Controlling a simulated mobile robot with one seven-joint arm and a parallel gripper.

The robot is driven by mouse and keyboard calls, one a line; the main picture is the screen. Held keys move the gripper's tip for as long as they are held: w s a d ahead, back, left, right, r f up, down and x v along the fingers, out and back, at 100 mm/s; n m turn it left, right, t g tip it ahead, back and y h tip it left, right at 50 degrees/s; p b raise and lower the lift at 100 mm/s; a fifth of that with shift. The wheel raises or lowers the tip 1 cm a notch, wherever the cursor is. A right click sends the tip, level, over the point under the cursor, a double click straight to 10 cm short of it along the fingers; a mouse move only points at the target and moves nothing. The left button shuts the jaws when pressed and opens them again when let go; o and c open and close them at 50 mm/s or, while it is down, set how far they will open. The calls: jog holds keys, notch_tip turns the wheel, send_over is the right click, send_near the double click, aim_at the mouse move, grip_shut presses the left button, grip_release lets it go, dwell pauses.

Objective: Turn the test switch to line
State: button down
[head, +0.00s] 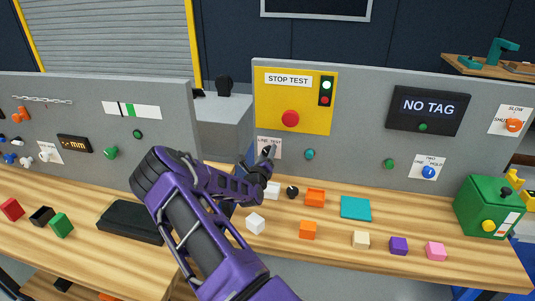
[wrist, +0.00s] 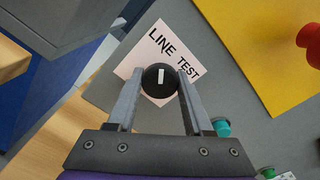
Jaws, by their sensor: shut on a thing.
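The test switch is a round black knob (wrist: 159,79) with a white pointer mark, on a white label (wrist: 137,65) reading LINE and TEST. In the wrist view the label is tilted, and the white mark points up in the picture, toward the word LINE. My gripper (wrist: 158,86) has one finger on each side of the knob and is shut on it. In the head view my gripper (head: 267,153) reaches the grey panel at the label (head: 264,142), below the yellow plate, and largely hides the knob.
The yellow STOP TEST plate (head: 270,115) has a red button (head: 290,118) and a lamp (head: 326,86) lit at the top. A teal button (head: 309,154) sits right of the switch. Several blocks and a teal square (head: 355,208) lie on the bench below.

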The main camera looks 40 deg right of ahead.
jog(key=shift+c, duration=1.5)
grip_release()
jog(key=v, duration=1.7)
jog(key=shift+a, duration=0.25)
jog(key=shift+s, duration=0.1)
